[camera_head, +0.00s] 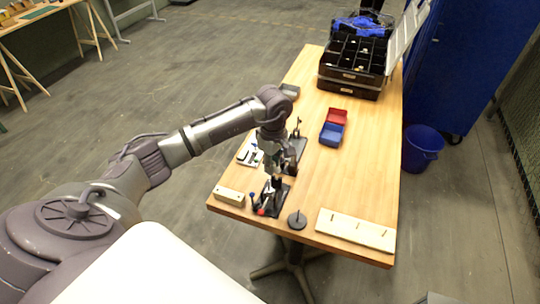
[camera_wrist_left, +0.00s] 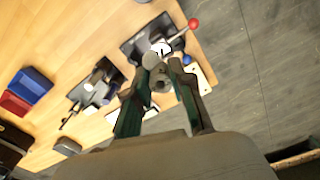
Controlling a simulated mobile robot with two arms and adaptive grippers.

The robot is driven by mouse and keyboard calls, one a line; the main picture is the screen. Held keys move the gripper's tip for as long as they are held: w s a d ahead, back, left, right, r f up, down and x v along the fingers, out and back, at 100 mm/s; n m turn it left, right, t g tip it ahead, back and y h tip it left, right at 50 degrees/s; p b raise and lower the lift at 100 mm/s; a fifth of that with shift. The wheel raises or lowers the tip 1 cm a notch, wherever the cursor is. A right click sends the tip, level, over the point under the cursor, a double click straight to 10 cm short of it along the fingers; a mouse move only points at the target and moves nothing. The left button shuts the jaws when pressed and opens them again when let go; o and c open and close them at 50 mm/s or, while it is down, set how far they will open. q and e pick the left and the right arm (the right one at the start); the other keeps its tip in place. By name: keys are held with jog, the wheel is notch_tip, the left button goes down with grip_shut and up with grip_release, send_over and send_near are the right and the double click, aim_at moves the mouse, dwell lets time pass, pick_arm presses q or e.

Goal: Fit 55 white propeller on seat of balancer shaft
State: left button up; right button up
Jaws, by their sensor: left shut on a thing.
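My left gripper (camera_head: 275,181) is low over the black-based stand (camera_head: 284,194) near the table's front edge, which looks like the balancer. In the left wrist view, its fingers (camera_wrist_left: 163,65) are close together around a small part. A small white piece (camera_wrist_left: 162,48), which looks like the white propeller, shows just beyond the fingertips, over the stand's black base (camera_wrist_left: 137,45). The fingers and a grey round part hide most of it. I cannot tell whether it touches the shaft seat. The stand has a red ball knob (camera_wrist_left: 193,23). My right gripper is not in view.
A black round base with a pin (camera_head: 297,219), a pale slotted board (camera_head: 355,230) and a pale block (camera_head: 229,196) lie near the front edge. Another black stand (camera_head: 297,147) is close behind the gripper. Red (camera_head: 337,116) and blue (camera_head: 331,134) bins stand farther back.

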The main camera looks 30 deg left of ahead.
pick_arm(q)
jog(key=shift+a+f+n+b, duration=0.4)
jog(key=shift+a+f, duration=0.25)
jog(key=shift+f, duration=0.25)
jog(key=shift+d+f, duration=0.1)
jog(key=shift+f, duration=0.2)
jog(key=shift+d+f+b, duration=0.1)
jog(key=shift+f+b, duration=0.4)
jog(key=shift+f, duration=0.6)
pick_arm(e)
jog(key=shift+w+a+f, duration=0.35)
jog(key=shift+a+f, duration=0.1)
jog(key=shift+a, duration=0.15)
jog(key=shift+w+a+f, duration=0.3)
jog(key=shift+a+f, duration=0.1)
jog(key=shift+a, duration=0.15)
pick_arm(q)
jog(key=shift+b, duration=0.4)
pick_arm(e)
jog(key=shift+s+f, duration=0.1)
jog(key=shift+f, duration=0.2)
pick_arm(q)
jog(key=shift+f+b, duration=0.2)
jog(key=shift+b, duration=0.15)
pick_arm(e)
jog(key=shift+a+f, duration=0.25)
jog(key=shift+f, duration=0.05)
